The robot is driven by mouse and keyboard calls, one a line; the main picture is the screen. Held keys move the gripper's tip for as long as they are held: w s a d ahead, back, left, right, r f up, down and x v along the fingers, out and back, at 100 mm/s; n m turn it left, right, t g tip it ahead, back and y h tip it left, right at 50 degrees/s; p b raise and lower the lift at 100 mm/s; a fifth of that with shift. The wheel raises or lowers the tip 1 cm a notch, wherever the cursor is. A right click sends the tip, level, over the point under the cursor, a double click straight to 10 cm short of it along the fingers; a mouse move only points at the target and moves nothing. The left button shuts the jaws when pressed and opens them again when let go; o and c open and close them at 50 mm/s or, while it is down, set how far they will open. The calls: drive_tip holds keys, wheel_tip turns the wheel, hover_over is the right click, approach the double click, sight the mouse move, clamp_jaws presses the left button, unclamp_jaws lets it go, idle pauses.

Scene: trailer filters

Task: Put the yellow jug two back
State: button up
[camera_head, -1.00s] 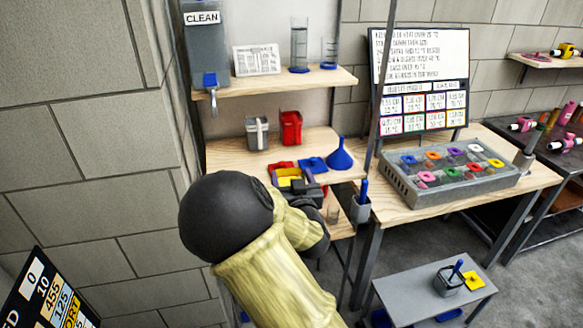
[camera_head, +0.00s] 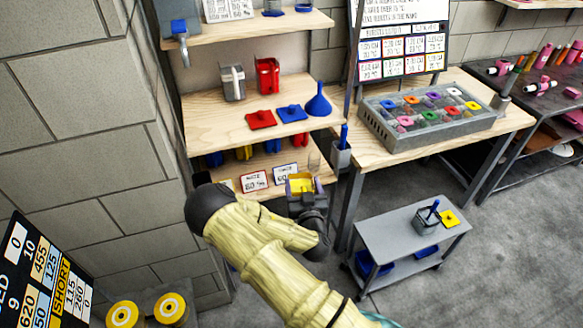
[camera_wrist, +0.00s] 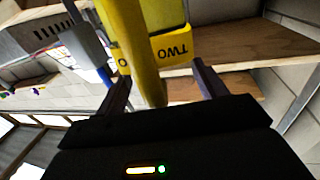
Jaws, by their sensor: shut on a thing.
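The yellow jug (camera_head: 301,184) is in my gripper (camera_head: 308,199), in front of the lower shelf at its right end. In the wrist view the jug's yellow handle and body (camera_wrist: 150,45) stand between the two fingers of my gripper (camera_wrist: 160,85), with a "TWO" label that reads upside down. My gripper is shut on the jug, around its handle. In the head view my dark wrist hides much of the jug's lower part. The lower shelf (camera_head: 232,172) carries framed cards (camera_head: 254,181) and several coloured jugs further back, partly hidden by the shelf above.
The shelf above holds a grey jug (camera_head: 233,82), a red jug (camera_head: 268,76), red and blue lids and a blue funnel (camera_head: 318,102). A grey holder (camera_head: 341,155) hangs by the post on the right. A grey cart (camera_head: 385,240) stands lower right.

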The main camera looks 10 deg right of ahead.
drive_tip(key=s+d+f, duration=0.5)
drive_tip(key=f, duration=0.2)
drive_tip(key=shift+d+f+h, duration=0.3)
drive_tip(key=shift+d, duration=0.05)
